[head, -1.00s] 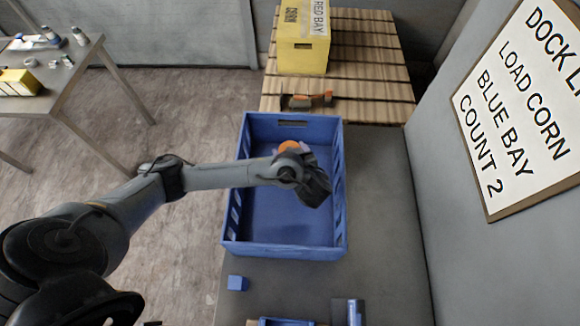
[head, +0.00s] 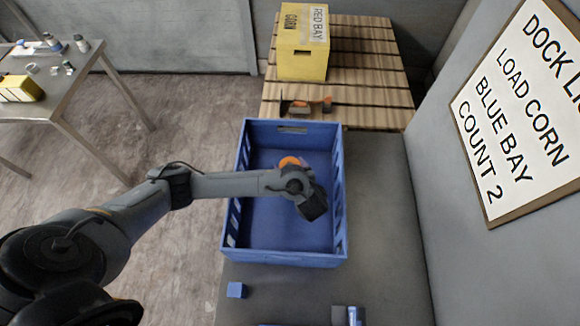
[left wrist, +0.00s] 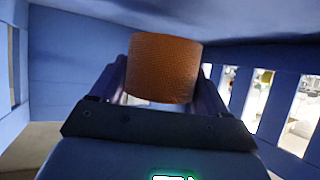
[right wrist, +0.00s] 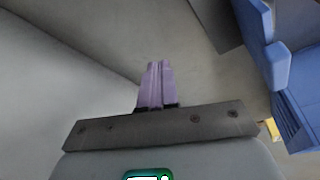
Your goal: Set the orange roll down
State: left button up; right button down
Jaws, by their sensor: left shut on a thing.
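The orange roll (head: 289,161) shows partly in the head view, inside the outline of the blue crate (head: 240,225), toward its far end. My left arm and wrist hide part of it. In the left wrist view the orange roll (left wrist: 163,68) sits between the fingers of my left gripper (left wrist: 163,82), which is shut on it. Blue crate walls surround it there. I cannot tell whether the roll touches the crate floor. My right gripper (right wrist: 155,85) shows in the right wrist view with its fingers together and nothing between them, outside the crate.
A yellow box (head: 303,60) and an orange-and-dark tool (head: 305,105) lie on the wooden slats behind the crate. A small blue block (head: 236,290) is in front of it. A sign (head: 520,110) hangs on the right wall. A side table (head: 60,90) stands at left.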

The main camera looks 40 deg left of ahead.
pick_arm(q)
jog(key=shift+f+b, duration=0.5)
jog(key=shift+b, duration=0.1)
pick_arm(e)
jog(key=shift+d+f, duration=0.1)
jog(key=shift+f, duration=0.65)
jog(key=shift+f, duration=0.15)
pick_arm(q)
jog(key=o, duration=1.1)
